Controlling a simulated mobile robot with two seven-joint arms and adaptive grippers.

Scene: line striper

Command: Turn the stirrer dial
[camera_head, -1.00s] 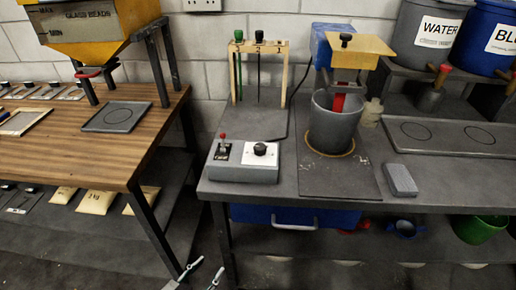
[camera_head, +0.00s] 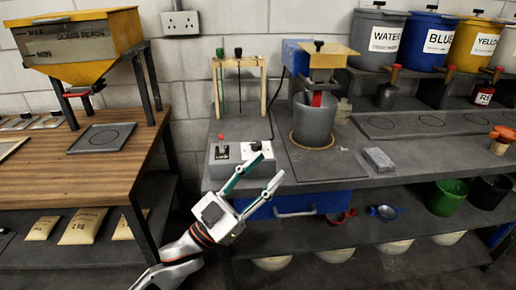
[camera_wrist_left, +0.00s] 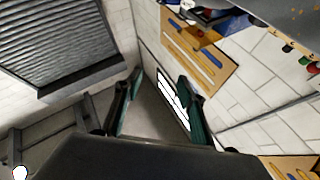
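The grey control box (camera_head: 222,172) sits at the left front of the grey bench, with a red-topped switch (camera_head: 221,146) and a black stirrer dial (camera_head: 256,146) on its top. The stirrer (camera_head: 299,58) stands behind, its red shaft in a grey bucket (camera_head: 314,122). My left gripper (camera_head: 261,168) is open and empty in front of the box, its fingers pointing up toward it. The left finger overlaps the box in the picture; I cannot tell whether it touches. In the left wrist view, the gripper (camera_wrist_left: 160,85) shows two spread fingers and no dial. My right gripper is not in view.
A wooden rack (camera_head: 237,62) with rods stands behind the box. A grey block (camera_head: 378,160) lies right of the bucket. A blue drawer (camera_head: 320,203) is under the bench top. A wooden table (camera_head: 60,175) stands left, across a gap.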

